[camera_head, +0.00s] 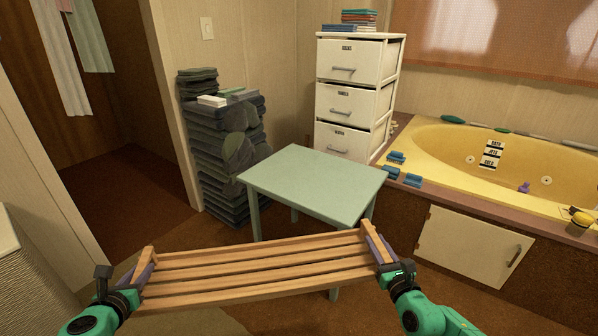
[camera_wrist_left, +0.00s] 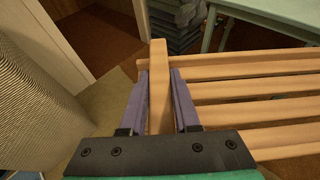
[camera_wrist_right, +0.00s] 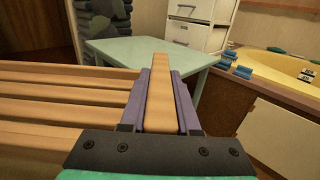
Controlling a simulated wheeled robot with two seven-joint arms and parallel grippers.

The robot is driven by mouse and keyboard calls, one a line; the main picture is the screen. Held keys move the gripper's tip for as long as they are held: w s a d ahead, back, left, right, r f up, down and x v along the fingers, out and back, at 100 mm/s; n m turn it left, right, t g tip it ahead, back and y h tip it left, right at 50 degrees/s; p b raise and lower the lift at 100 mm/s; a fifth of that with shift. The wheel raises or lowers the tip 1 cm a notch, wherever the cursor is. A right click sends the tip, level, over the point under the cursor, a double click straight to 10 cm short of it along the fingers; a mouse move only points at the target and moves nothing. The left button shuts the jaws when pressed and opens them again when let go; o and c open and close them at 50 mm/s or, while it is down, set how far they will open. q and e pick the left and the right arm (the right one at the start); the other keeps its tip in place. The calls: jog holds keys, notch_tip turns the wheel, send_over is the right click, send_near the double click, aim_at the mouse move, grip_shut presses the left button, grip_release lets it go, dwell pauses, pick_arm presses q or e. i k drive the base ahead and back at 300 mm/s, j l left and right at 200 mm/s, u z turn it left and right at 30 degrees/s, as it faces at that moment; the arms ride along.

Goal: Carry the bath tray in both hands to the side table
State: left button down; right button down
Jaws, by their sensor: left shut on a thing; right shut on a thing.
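The bath tray (camera_head: 262,262) is a slatted wooden rack with a raised bar at each end. My left gripper (camera_head: 146,270) is shut on its left end bar, which also shows between the fingers in the left wrist view (camera_wrist_left: 158,95). My right gripper (camera_head: 378,248) is shut on its right end bar, also seen in the right wrist view (camera_wrist_right: 159,100). The tray hangs in the air, its right end slightly higher in the head view. The side table (camera_head: 312,183) is pale green with a bare top. It stands just beyond the tray, which hides part of its legs.
A yellow corner tub (camera_head: 450,150) with a brown surround and small items on its rim is at right. A white drawer unit (camera_head: 352,100) stands behind the table. A dark stack (camera_head: 225,150) stands left of it. A textured pale block (camera_head: 30,285) is near my left arm.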

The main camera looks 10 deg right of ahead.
aim_at(320, 177)
jog(key=i+l, duration=0.65)
jog(key=i, duration=0.2)
jog(key=i+l, duration=0.7)
jog(key=i, duration=0.1)
